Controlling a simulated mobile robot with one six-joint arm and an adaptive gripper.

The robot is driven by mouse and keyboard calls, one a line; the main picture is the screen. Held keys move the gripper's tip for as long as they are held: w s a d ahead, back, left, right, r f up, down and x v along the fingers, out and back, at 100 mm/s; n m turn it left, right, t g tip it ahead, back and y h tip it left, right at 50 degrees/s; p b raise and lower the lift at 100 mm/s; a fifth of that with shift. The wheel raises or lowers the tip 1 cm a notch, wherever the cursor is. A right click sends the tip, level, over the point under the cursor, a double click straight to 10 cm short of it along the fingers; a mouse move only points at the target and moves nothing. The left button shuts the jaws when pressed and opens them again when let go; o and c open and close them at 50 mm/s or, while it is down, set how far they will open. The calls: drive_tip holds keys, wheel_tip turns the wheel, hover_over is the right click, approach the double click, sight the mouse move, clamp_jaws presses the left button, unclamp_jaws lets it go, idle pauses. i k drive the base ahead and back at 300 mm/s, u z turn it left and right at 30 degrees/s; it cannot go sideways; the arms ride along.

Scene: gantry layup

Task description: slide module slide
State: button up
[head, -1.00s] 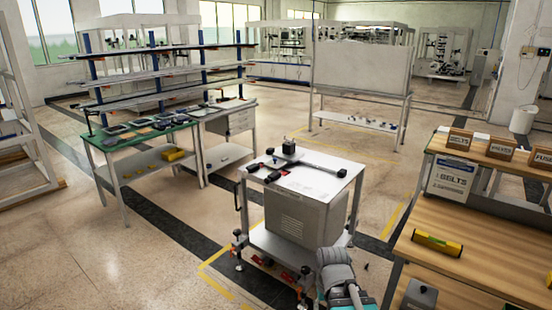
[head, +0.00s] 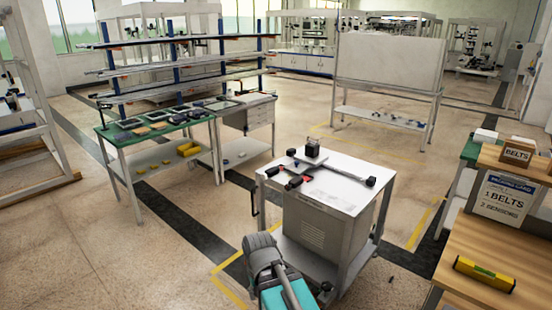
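A linear slide module (head: 345,174) lies on the white top of a wheeled cart (head: 343,203). Its long, thin dark rail runs diagonally and ends in a black block (head: 371,182) near the right edge. A small dark upright block (head: 312,148) sits on a light plate at the rear left end. Two black-and-red pieces (head: 299,182) lie at the cart top's left side. My arm shows at the bottom centre, in front of the cart, as a grey rounded joint and a teal link. My gripper's fingers do not show.
A wooden bench with a yellow level (head: 485,273) and a belts box (head: 516,153) stands at right. A green-topped bench (head: 163,127) stands at left, before tall racks. A white board stand (head: 388,65) is behind. Floor left of the cart is clear.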

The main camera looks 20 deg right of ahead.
sight(312, 157)
drive_tip(key=z, duration=0.1)
drive_tip(key=i, duration=1.5)
drive_tip(key=z, duration=0.7)
drive_tip(key=k, duration=0.9)
drive_tip(key=z, duration=0.15)
drive_tip(key=i, duration=0.75)
